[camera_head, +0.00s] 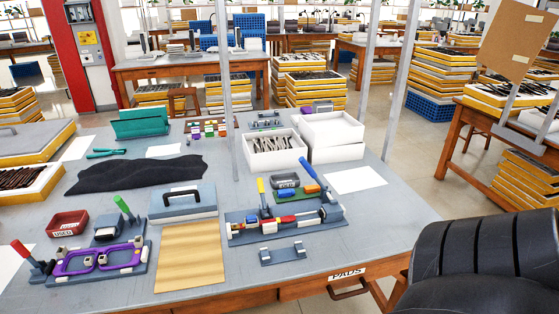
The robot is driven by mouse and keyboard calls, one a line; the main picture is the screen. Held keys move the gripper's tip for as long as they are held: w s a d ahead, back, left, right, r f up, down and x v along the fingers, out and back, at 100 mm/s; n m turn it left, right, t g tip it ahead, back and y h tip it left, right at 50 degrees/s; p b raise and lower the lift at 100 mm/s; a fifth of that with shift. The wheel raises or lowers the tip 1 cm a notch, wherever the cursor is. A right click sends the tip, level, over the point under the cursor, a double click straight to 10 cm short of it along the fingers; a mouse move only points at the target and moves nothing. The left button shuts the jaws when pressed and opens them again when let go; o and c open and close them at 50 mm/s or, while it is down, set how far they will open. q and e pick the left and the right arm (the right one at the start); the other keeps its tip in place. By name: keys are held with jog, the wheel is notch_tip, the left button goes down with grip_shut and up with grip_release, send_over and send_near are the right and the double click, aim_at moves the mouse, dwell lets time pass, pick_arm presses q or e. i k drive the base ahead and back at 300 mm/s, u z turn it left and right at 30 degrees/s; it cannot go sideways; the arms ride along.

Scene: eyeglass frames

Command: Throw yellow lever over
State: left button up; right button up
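The yellow lever (261,187) stands nearly upright, its top leaning slightly left, at the back of a grey fixture (330,217) on the workbench. Below it, the fixture carries red, white and blue parts (288,219). A green lever (122,204) and a red lever (20,249) stand tilted on a second fixture at the left, where a purple eyeglass frame (75,262) lies. Neither of my grippers shows in the head view.
A grey box with a black handle (182,199) and a tan sheet (190,262) lie left of the yellow lever's fixture. A small grey bracket (283,255) lies in front. White boxes (275,155) stand behind. A black chair-like shape (490,255) fills the lower right.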

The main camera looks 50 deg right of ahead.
aim_at(260, 182)
jog(key=z, duration=1.7)
jog(key=i, duration=0.2)
jog(key=u, duration=0.95)
